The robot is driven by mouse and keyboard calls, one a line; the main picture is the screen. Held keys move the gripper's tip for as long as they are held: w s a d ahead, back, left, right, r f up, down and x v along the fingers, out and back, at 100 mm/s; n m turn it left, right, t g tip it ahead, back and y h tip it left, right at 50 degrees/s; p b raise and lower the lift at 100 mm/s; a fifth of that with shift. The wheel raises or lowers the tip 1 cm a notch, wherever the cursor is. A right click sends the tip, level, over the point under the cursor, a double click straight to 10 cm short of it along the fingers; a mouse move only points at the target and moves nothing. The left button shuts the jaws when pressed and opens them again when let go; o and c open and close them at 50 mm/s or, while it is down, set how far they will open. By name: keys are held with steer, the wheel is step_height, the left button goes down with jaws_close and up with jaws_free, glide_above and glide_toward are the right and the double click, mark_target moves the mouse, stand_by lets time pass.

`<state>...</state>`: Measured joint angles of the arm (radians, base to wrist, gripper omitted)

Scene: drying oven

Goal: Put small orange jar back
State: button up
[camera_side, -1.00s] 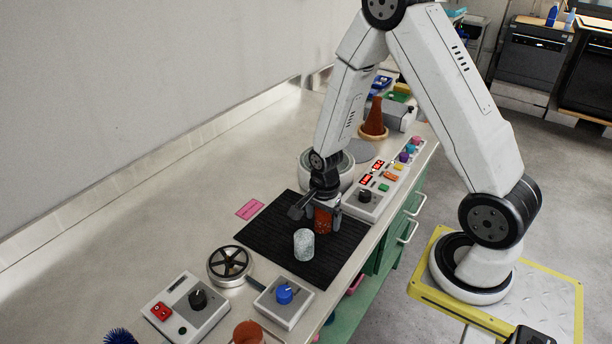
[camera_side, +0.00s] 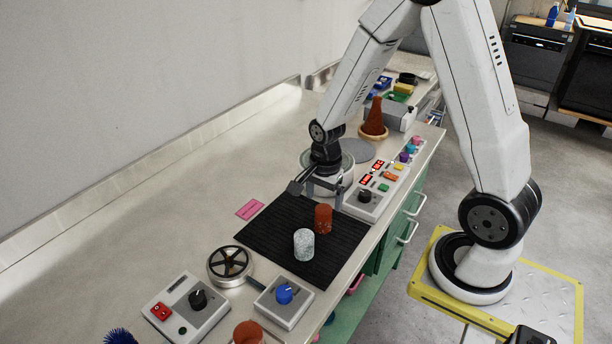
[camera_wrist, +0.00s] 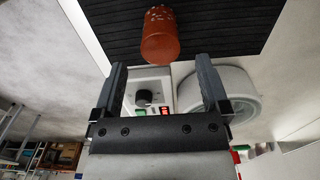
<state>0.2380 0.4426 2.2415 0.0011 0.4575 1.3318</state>
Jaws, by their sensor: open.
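The small orange jar (camera_side: 323,218) stands upright on the black ribbed mat (camera_side: 275,238), behind a pale speckled jar (camera_side: 304,244). In the wrist view the orange jar (camera_wrist: 160,36) shows at the top middle, beyond the fingertips. My gripper (camera_side: 324,190) is open and empty, above and behind the orange jar and apart from it. Its two spread fingers also show in the wrist view (camera_wrist: 161,75), with nothing between them.
A control box with red displays (camera_side: 366,196) stands right of the mat, and a round white device (camera_side: 340,180) is behind my gripper. The counter left of the pink note (camera_side: 249,209) is clear.

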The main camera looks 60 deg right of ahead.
mark_target(323, 209)
steer(key=shift+r, duration=2.75)
steer(key=shift+a, duration=0.1)
steer(key=s+a+n+t, duration=0.1)
steer(key=a+n, duration=0.3)
steer(key=n, duration=0.5)
steer(key=s+a+r+n+t, duration=0.1)
steer(key=s+a+n, duration=0.2)
steer(key=n, duration=0.6)
steer(key=shift+s+a+r+t, duration=0.3)
steer(key=shift+s+a, duration=0.05)
steer(key=shift+a, duration=0.05)
